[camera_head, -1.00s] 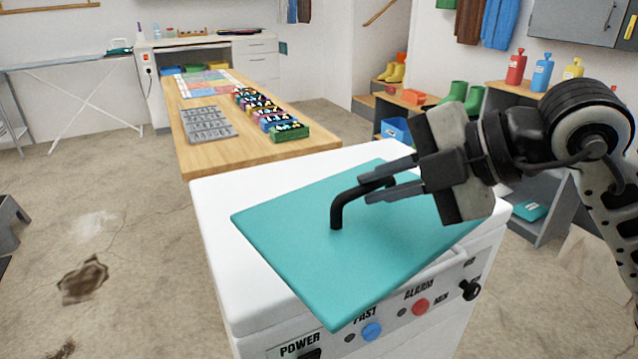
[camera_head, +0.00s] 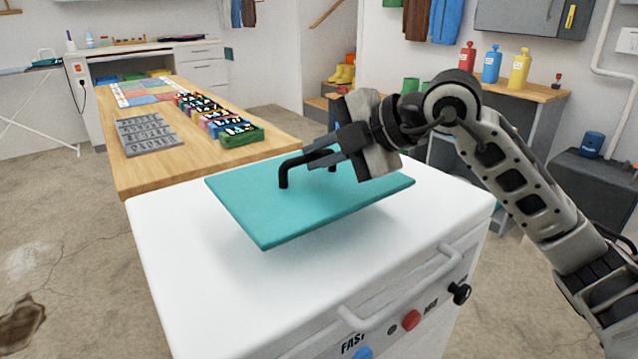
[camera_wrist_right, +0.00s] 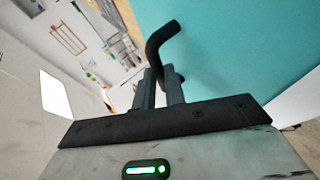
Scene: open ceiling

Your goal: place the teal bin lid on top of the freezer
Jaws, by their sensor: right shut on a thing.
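The teal bin lid (camera_head: 305,212) is a flat square panel with a black bar handle (camera_head: 284,178). It is over the white top of the freezer (camera_head: 190,260), with a shadow under its front corner; that corner looks slightly above the surface. My right gripper (camera_head: 318,160) is shut on the lid's handle. In the right wrist view, the fingers (camera_wrist_right: 160,88) close around the black handle (camera_wrist_right: 160,40), and the teal lid (camera_wrist_right: 230,45) fills the upper right. Whether the lid's far edge touches the freezer is hidden. My left gripper is not in view.
A wooden table (camera_head: 150,175) with grey lettered plates and colored blocks stands behind the freezer at the left. A shelf with bottles (camera_head: 491,65) is at the back right. The freezer top is clear in front and left of the lid.

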